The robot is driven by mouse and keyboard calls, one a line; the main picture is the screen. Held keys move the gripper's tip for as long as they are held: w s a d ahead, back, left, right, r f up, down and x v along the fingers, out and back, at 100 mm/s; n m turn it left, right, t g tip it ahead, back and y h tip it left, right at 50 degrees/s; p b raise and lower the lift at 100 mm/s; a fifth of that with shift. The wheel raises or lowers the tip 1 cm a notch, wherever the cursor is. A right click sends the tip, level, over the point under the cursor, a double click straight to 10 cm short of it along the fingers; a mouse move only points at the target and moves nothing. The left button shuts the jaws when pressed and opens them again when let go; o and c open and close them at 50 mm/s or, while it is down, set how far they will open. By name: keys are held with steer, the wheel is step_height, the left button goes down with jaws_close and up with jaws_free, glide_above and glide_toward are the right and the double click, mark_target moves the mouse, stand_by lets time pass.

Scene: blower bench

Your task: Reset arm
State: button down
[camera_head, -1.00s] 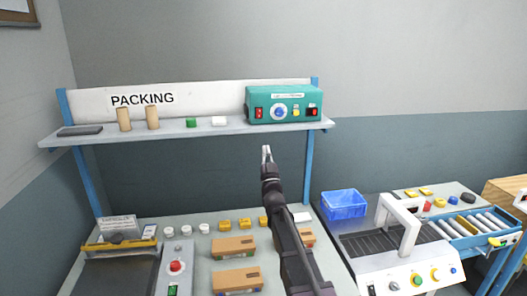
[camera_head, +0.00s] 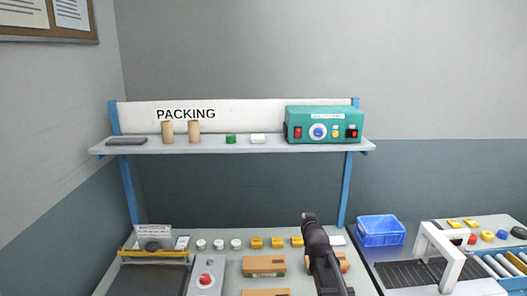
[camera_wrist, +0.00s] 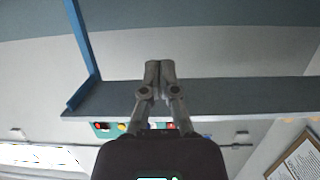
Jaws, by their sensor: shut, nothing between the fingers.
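My arm (camera_head: 320,252) rises from the bottom of the head view, over the right part of the packing bench. Its dark end stands below the shelf, near the right blue post. The fingers cannot be made out in the head view. In the wrist view my gripper (camera_wrist: 159,68) is shut, its two fingertips together with nothing between them. The underside of the shelf (camera_wrist: 215,97) lies behind the fingers in that view, which looks upside down.
The shelf (camera_head: 220,147) carries a teal blower box (camera_head: 325,125), two tan cylinders and small items. The bench holds cartons (camera_head: 263,265), yellow and white pieces, and a red-button control box (camera_head: 206,282). A blue bin (camera_head: 380,231) and a white-framed machine (camera_head: 440,255) stand right.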

steer(key=s+f+g, duration=0.4)
steer(key=s+g, duration=0.1)
steer(key=s, duration=0.5)
steer(key=s+d+f+g, duration=0.1)
steer(key=s+f+g, duration=0.4)
steer(key=s, duration=0.5)
steer(key=s+f+g, duration=0.5)
steer(key=s, duration=0.6)
steer(key=shift+d+f, duration=0.25)
steer(key=shift+w, duration=0.1)
